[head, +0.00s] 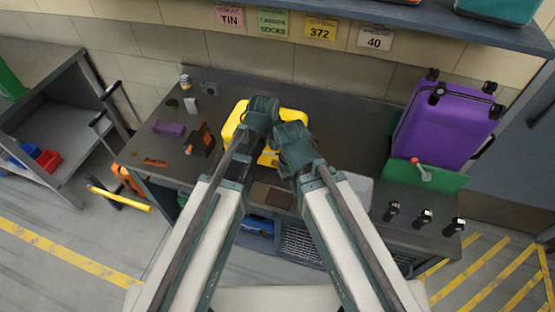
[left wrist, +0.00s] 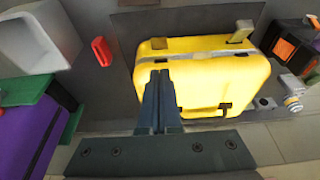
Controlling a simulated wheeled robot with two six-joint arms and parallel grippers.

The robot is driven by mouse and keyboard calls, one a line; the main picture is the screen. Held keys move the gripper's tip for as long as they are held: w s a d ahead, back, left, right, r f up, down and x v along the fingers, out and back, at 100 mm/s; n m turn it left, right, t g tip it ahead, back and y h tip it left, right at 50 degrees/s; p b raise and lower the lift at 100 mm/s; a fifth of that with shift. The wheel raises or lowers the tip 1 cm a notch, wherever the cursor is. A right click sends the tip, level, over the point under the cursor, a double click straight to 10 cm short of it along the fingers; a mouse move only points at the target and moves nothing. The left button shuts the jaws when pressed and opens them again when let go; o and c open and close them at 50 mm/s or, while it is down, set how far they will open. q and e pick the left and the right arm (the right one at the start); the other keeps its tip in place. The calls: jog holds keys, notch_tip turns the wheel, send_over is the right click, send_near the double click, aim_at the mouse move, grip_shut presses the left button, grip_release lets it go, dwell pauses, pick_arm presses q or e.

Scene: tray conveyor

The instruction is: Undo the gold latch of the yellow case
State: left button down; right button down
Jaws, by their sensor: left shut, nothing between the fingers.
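The yellow case (head: 293,115) lies on the dark workbench, partly hidden behind my arms in the head view. The left wrist view shows the yellow case (left wrist: 205,70) well, with a grey seam band and black fittings. A gold, tab-like latch piece (left wrist: 240,32) sticks up at the case's edge; a smaller gold piece (left wrist: 158,43) is on the same edge. My left gripper (left wrist: 159,74) is shut and empty, its tips over the case near the smaller gold piece; contact is unclear. My right arm's wrist shows beside the left in the head view, its fingers hidden.
A black-and-orange box (head: 200,140) and purple block (head: 169,128) lie left of the case. A shelf (head: 420,14) overhangs the back.

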pick_arm(q)
jog(key=shift+b+x, duration=2.8)
jog(key=shift+x, duration=0.25)
jog(key=shift+f, duration=0.1)
